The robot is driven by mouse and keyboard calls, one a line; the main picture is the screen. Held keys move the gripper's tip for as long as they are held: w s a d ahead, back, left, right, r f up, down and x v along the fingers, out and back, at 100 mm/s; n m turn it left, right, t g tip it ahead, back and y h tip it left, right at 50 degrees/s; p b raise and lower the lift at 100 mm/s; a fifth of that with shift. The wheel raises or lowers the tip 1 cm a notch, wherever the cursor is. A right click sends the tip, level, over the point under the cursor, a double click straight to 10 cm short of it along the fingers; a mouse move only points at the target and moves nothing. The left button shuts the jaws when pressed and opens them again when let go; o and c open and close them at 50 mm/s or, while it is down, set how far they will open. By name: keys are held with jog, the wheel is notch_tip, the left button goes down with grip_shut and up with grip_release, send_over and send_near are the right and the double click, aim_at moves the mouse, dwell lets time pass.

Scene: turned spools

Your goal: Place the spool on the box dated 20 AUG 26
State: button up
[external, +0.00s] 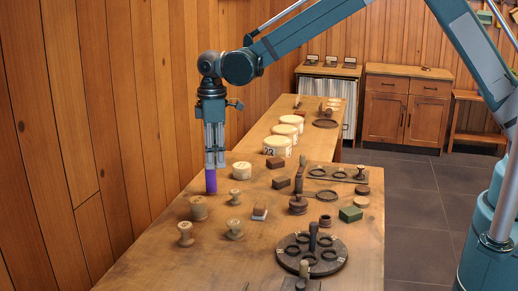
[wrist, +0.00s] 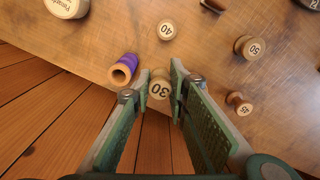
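My gripper (external: 214,164) points down over the left side of the table, its fingers apart and empty. The purple-wound spool (external: 211,181) stands upright just below the fingertips in the external view. In the wrist view this purple spool (wrist: 124,68) is beside the left finger, outside the gap. A bare wooden spool marked 30 (wrist: 158,88) shows between the fingers (wrist: 158,74), below them; it is the wide spool (external: 198,208) in the external view. Round cream boxes (external: 277,146) stand in a row farther back; the nearest shows a number, but no full date is readable.
Bare spools marked 40 (wrist: 167,30), 50 (wrist: 248,47) and 45 (wrist: 238,103) stand nearby. A small round lidded tin (external: 241,170) is behind. A round dark rack (external: 330,262), blocks and tools fill the table's right side. The plank wall (external: 110,100) runs close on the left.

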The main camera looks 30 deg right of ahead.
jog(key=r+p, duration=0.2)
send_over(242, 165)
jog(key=shift+s+f, duration=0.1)
jog(key=shift+f, duration=3.15)
jog(key=shift+f, duration=1.85)
jog(key=shift+f, duration=0.2)
jog(key=o, duration=0.6)
jog(key=shift+o, duration=0.2)
